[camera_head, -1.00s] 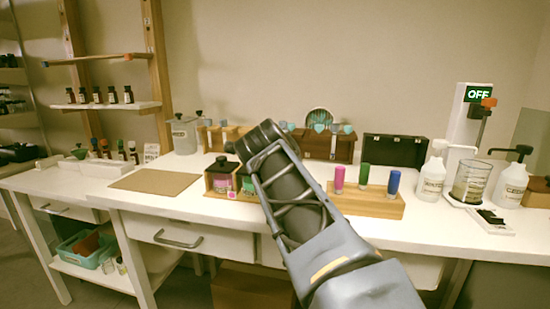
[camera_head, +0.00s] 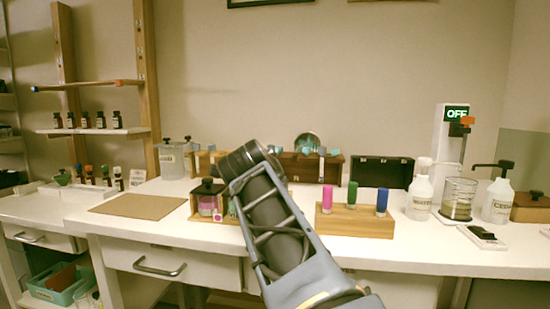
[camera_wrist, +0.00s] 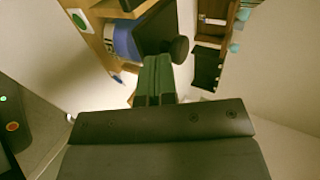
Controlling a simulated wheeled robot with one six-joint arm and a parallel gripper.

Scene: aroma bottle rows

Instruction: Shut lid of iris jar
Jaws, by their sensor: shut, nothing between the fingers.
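A squat jar with pink contents (camera_head: 207,205) stands in a small wooden holder left of my arm in the head view. Its dark knobbed lid (camera_head: 208,187) shows above it; I cannot tell whether it is seated. No name is readable on it. The wrist view shows a blue-violet jar (camera_wrist: 125,43) with a dark lid (camera_wrist: 153,32) and round knob, in wooden surroundings. I cannot tell for sure that this is the same jar. My gripper (camera_wrist: 158,65) is shut and empty, its fingertips close to the lid; contact is unclear. In the head view my arm hides the fingers.
A wooden block (camera_head: 350,221) with pink, green and blue vials stands to the right. White pump bottles (camera_head: 420,196) and a glass beaker (camera_head: 459,198) are farther right. An open black case (camera_head: 382,172) is behind. The brown mat (camera_head: 138,206) on the left is bare.

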